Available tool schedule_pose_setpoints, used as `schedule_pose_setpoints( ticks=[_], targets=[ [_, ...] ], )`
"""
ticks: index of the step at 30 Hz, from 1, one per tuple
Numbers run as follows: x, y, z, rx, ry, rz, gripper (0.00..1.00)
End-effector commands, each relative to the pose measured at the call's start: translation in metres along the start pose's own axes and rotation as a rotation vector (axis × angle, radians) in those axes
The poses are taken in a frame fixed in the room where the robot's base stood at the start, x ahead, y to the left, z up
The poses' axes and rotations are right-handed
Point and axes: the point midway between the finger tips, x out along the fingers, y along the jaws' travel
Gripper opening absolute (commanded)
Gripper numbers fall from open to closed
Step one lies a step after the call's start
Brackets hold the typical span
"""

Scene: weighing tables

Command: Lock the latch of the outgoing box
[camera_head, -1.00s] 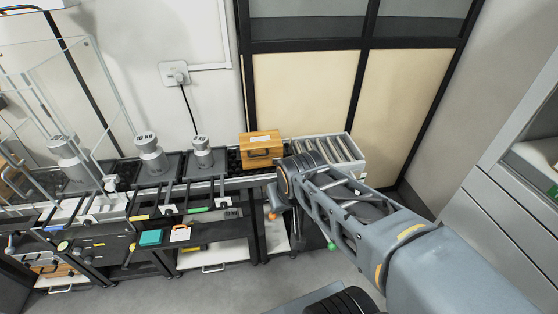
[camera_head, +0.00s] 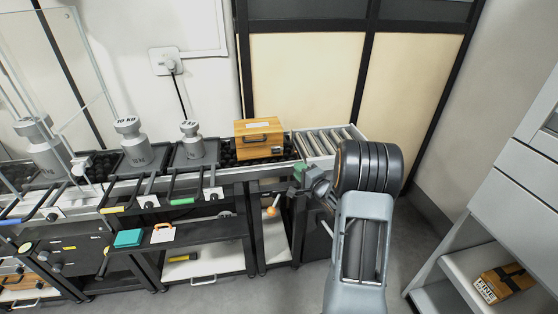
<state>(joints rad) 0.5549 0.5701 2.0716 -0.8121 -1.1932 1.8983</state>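A wooden box (camera_head: 258,142) with a dark handle on its front and a pale label on top stands upright on the dark roller line, in the camera_head view. It looks closed. Its latch is too small to make out. My gripper (camera_head: 306,180) is in front of the line, below and to the right of the box and apart from it. The wrist partly hides the gripper, and I cannot tell whether its fingers are open. A small green piece (camera_head: 299,171) shows at its tip; I cannot tell what it is.
A bare roller conveyor (camera_head: 325,140) lies right of the box. Metal weights (camera_head: 192,140) stand on scales to the left, with levers along the front edge. An orange knob (camera_head: 272,211) sits below the line. A strapped carton (camera_head: 502,283) is on the right shelf.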

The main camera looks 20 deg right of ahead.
Motion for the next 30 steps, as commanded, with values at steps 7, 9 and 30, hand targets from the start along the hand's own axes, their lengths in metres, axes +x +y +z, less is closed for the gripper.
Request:
schedule_pose_setpoints(
  ticks=[7,9,30],
  targets=[
    [0.031,0.004,0.002,0.029,-0.017,-0.020,0.26],
    [0.045,0.005,0.002,0.029,-0.017,-0.019,0.26],
    [0.134,0.002,0.002,0.028,-0.013,-0.017,0.26]
  ],
)
